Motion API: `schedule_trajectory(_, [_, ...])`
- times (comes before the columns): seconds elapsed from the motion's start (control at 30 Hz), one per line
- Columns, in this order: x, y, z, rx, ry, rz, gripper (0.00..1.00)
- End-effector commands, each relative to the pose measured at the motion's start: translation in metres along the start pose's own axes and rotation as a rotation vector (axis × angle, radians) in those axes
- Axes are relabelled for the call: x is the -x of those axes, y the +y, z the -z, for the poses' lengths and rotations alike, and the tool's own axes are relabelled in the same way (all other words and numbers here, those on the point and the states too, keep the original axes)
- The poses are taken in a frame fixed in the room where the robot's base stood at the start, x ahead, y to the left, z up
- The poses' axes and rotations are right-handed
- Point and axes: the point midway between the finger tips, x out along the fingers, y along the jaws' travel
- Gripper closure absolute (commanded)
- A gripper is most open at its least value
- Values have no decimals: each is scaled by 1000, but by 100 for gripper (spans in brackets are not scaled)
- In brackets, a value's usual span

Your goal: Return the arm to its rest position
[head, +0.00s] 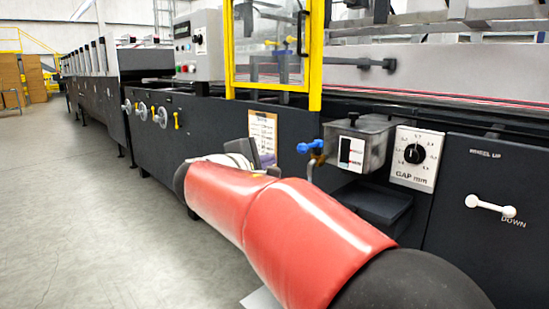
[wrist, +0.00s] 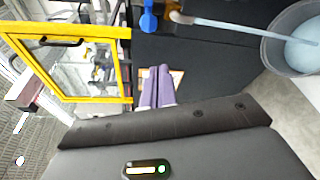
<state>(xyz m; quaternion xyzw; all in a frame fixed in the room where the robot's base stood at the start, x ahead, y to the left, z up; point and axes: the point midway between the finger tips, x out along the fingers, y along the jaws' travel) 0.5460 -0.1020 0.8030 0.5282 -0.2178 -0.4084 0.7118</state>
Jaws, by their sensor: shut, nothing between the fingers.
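My red arm (head: 290,225) stretches across the lower middle of the head view, in front of the machine. Its wrist end is turned away, so the fingers cannot be made out there. In the wrist view my gripper (wrist: 159,72) shows two purple-grey fingers side by side, shut and empty. They are in front of the dark machine panel, over a pale printed sheet that they partly cover. The sheet (head: 262,137) also shows in the head view, just beyond the arm's end.
A yellow-framed guard door (head: 272,85) stands above the arm. A blue valve handle (head: 304,147), metal box (head: 357,143), gap dial (head: 413,157) and white lever (head: 490,206) line the panel. The wrist view shows a bucket (wrist: 272,50) with pale liquid. Floor (head: 90,220) is clear at left.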

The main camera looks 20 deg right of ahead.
Motion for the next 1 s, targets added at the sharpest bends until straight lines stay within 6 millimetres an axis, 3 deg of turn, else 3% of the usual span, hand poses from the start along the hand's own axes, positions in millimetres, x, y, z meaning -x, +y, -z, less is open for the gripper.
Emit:
schedule_trajectory(0.13, [16, -1, -3, 0, 1, 0, 100])
schedule_trajectory(0.33, [22, -2, -5, -1, 1, 3, 100])
schedule_trajectory(0.47, [27, -13, -20, -49, 14, 74, 100])
schedule_trajectory(0.57, [39, -40, -44, -151, 44, 219, 100])
schedule_trajectory(0.73, [88, -109, -84, -438, 105, 572, 100])
schedule_trajectory(0.9, [152, -165, -101, -762, 150, 909, 100])
schedule_trajectory(1.0, [184, -184, -102, -925, 166, 1063, 100])
